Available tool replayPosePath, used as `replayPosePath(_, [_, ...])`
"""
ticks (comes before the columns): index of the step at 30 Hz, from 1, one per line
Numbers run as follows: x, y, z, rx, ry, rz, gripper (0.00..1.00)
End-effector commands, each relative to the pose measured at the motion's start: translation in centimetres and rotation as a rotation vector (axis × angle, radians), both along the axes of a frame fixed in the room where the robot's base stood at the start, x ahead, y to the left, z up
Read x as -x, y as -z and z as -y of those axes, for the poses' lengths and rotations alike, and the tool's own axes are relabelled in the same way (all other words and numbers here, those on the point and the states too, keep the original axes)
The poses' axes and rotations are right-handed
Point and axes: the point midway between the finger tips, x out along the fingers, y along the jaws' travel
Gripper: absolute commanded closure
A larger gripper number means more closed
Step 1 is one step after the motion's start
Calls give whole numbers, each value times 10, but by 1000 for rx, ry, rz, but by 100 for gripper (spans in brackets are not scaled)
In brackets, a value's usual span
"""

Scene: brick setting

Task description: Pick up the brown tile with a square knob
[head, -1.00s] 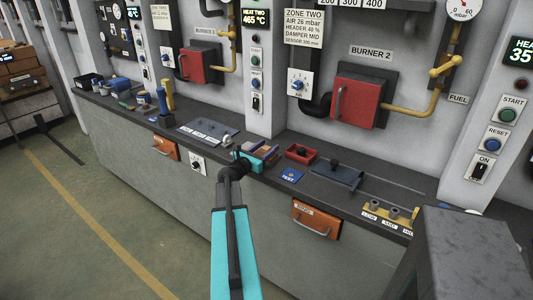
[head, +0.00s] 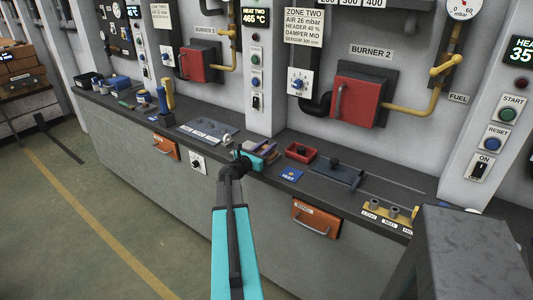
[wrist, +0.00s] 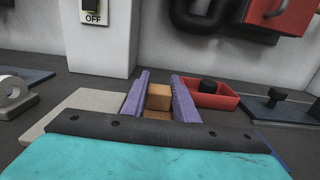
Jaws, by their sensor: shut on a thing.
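My gripper (head: 266,149) is over the dark counter, in front of the pillar between the two burners. In the wrist view its two purple fingers (wrist: 158,98) are closed on the brown tile with a square knob (wrist: 158,96). The square knob stands up between the fingers, with a darker brown part below it. The lower part of the tile is hidden by my gripper's body, so I cannot tell whether it touches the surface beneath. In the head view the tile is too small and covered to make out.
A red tray (head: 300,153) with a black knobbed piece is to the right, near a blue TEST tile (head: 291,174). A dark knobbed plate (head: 336,175) lies farther right. A pale plate (wrist: 80,108) and a grey ring (wrist: 13,92) are left. The wall is close behind.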

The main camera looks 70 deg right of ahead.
Motion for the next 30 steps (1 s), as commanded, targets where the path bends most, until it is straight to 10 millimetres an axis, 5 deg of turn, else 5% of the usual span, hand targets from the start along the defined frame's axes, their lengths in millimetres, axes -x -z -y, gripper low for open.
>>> replayPosePath(11, [0,-5,0,0,0,1,98])
replayPosePath(21, [0,-36,0,2,0,1,98])
replayPosePath(30, [8,-38,-39,0,-2,1,98])
